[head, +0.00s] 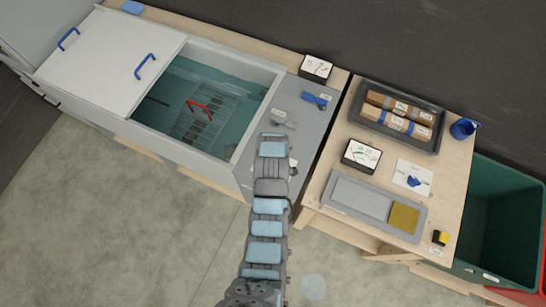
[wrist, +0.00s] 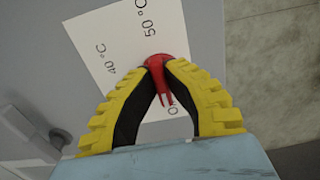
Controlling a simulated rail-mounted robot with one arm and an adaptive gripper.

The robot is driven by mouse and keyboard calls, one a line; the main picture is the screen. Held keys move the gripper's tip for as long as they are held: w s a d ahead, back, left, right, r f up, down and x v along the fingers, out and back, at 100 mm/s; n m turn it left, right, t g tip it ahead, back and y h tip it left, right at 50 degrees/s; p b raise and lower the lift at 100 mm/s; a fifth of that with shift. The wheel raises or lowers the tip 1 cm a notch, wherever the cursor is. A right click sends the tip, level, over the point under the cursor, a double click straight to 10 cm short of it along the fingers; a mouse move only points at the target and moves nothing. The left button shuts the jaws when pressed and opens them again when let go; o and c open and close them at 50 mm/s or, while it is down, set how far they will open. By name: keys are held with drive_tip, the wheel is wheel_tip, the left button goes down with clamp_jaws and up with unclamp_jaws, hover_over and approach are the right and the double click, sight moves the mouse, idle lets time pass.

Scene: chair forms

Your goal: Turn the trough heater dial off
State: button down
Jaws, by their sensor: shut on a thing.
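The red heater dial (wrist: 157,62) sits over a white card (wrist: 112,42) in the wrist view. The card reads 40 °C and 50 °C, and another label starting with "O" is mostly hidden. A narrow red part of the dial runs down between the fingers, close to that "O"; I cannot tell its exact setting. My gripper (wrist: 158,68) has its yellow, black-lined fingers closed on the dial from both sides. In the head view my arm hides the dial and the fingers. The open trough (head: 205,105) with teal liquid lies left of my arm.
A grey lever-like fitting (wrist: 30,135) is left of the gripper. On the grey top near the trough lie a blue item (head: 315,99) and a gauge (head: 316,67). A wooden table (head: 325,190) with a tray (head: 398,116) stands to the right, beside a green bin (head: 500,220).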

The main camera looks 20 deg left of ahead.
idle(0.4)
drive_tip(key=c, duration=1.1)
unclamp_jaws()
